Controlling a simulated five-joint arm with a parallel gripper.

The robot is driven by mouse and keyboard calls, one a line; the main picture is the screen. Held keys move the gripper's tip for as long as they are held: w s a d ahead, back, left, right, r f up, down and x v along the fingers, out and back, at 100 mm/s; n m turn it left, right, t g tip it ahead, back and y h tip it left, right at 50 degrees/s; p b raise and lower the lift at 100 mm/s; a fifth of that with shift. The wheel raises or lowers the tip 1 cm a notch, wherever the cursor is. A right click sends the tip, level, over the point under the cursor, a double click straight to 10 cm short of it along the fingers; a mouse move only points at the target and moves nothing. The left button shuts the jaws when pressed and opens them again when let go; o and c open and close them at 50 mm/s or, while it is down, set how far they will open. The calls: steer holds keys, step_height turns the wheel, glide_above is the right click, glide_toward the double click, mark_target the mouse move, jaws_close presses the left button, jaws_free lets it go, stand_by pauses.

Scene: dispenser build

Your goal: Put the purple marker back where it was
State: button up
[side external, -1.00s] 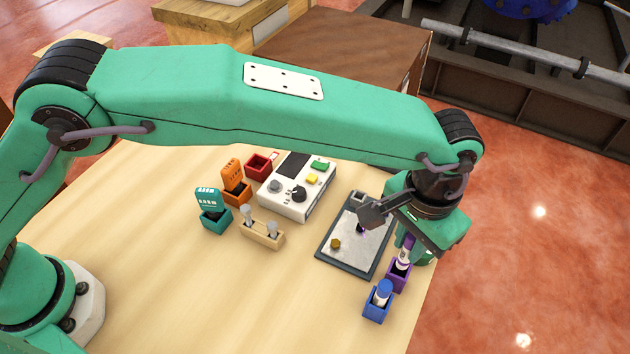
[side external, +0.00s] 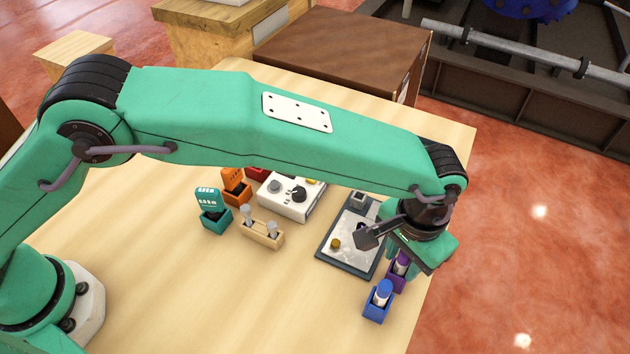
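The purple marker (side external: 402,264) stands roughly upright at the purple holder (side external: 396,282), near the right edge of the table in the side external view. Its lower part shows at the holder's mouth; its upper part is hidden behind my gripper. I cannot tell whether it is fully seated. My gripper (side external: 398,246) is low, directly over the marker. Its dark jaw parts show to the left and right, but the fingertips' contact with the marker is hidden, so I cannot tell whether they are open or shut.
A blue marker (side external: 383,290) stands in a blue holder (side external: 377,309) just in front. A dark-framed tray (side external: 331,259) lies left of my gripper. A white control box (side external: 291,200), teal holder (side external: 215,222), orange holder (side external: 238,193) and wooden rack (side external: 260,236) stand further left. The front table is clear.

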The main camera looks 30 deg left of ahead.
steer(key=shift+o, duration=0.2)
steer(key=shift+r, duration=0.15)
step_height(320, 180, up, 12)
stand_by(0.8)
stand_by(0.4)
steer(key=w+a+r+n+t, duration=0.1)
steer(key=a+r, duration=0.3)
steer(key=a, duration=0.5)
steer(key=w+a+r+n+h, duration=0.1)
steer(key=a+r, duration=0.3)
steer(key=a, duration=0.5)
steer(key=w+a+r+n+t, duration=0.15)
steer(key=a+r, duration=0.25)
steer(key=a, duration=0.6)
steer(key=s+a+f+n+t, duration=0.1)
steer(key=s+a+f, duration=0.1)
steer(key=s+a, duration=0.5)
steer(key=s+a+f+n+t+y, duration=0.1)
steer(key=s+a+f+t, duration=0.1)
steer(key=s+a, duration=0.6)
steer(key=a+f, duration=0.1)
steer(key=a, duration=0.5)
steer(key=shift+f, duration=0.35)
